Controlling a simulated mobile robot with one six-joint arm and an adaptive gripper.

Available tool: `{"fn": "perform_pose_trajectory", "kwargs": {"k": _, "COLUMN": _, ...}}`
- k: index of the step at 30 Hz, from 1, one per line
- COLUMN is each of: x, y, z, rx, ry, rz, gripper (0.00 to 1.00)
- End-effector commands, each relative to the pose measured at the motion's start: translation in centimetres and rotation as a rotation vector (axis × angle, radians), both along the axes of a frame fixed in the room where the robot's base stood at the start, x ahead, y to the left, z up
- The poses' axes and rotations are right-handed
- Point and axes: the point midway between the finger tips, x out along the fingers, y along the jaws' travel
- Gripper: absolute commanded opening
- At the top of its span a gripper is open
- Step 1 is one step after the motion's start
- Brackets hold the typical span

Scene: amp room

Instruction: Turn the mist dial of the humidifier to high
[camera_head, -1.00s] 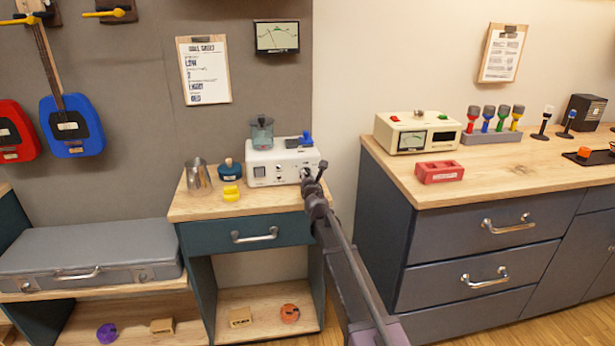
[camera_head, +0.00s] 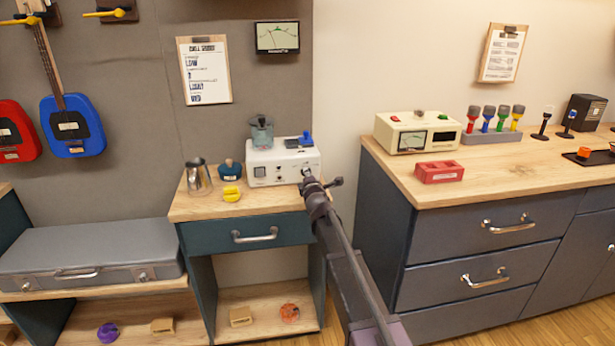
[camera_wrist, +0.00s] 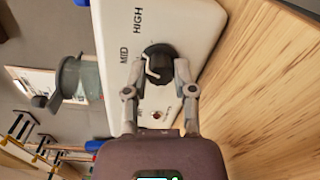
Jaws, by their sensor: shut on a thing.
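The humidifier is a white box (camera_head: 268,170) on the small teal cabinet, with a clear grey tank (camera_head: 262,132) on top and a blue knob at its top right. In the wrist view its white front face (camera_wrist: 110,60) carries the words MID and HIGH beside a black dial (camera_wrist: 160,62) with a pale pointer mark. My gripper (camera_wrist: 158,72) is shut on the dial, one finger on each side. In the head view my gripper (camera_head: 308,178) is at the box's right front and hides the dial there.
A metal pitcher (camera_head: 198,178), a teal jar (camera_head: 229,169) and a yellow object (camera_head: 231,194) stand left of the humidifier. The taller dark cabinet (camera_head: 470,230) is to the right of my arm. A drawer handle (camera_head: 254,235) protrudes below.

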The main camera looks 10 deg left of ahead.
Motion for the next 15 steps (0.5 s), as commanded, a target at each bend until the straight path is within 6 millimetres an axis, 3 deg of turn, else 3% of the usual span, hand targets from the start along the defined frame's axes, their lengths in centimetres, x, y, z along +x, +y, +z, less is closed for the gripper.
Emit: {"fn": "perform_pose_trajectory", "kwargs": {"k": 15, "x": 0.21, "y": 0.06, "z": 0.12, "rx": 0.419, "ry": 0.117, "rz": 0.002, "gripper": 0.00}}
